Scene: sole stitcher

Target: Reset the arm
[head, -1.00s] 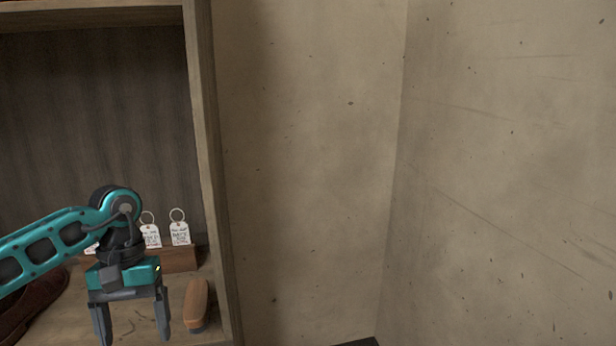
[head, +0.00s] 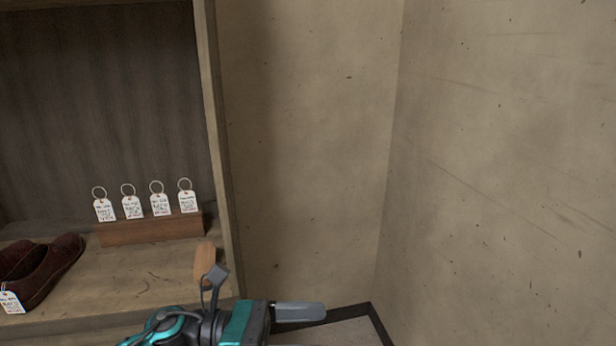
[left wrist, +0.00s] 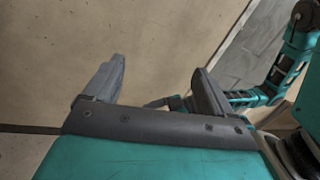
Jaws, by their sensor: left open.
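My left gripper (head: 298,312) is low in the head view, pointing right in front of the wall, below the shelf's right end. In the left wrist view its two grey fingers (left wrist: 158,72) stand well apart with nothing between their tips. In the head view one finger shows clearly; the other is hidden. Another teal arm of mine (left wrist: 290,62) shows at the right of the left wrist view. A small dark end part (left wrist: 172,102) lies behind the left fingers, too small to read as open or shut.
A wooden shelf (head: 110,297) holds a brown shoe (head: 52,268) with a tag and a wooden block (head: 150,230) bearing several ringed white tags. A wooden-handled brush (head: 204,262) stands near its right end, partly behind my arm. Bare walls (head: 310,150) meet in a corner at right.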

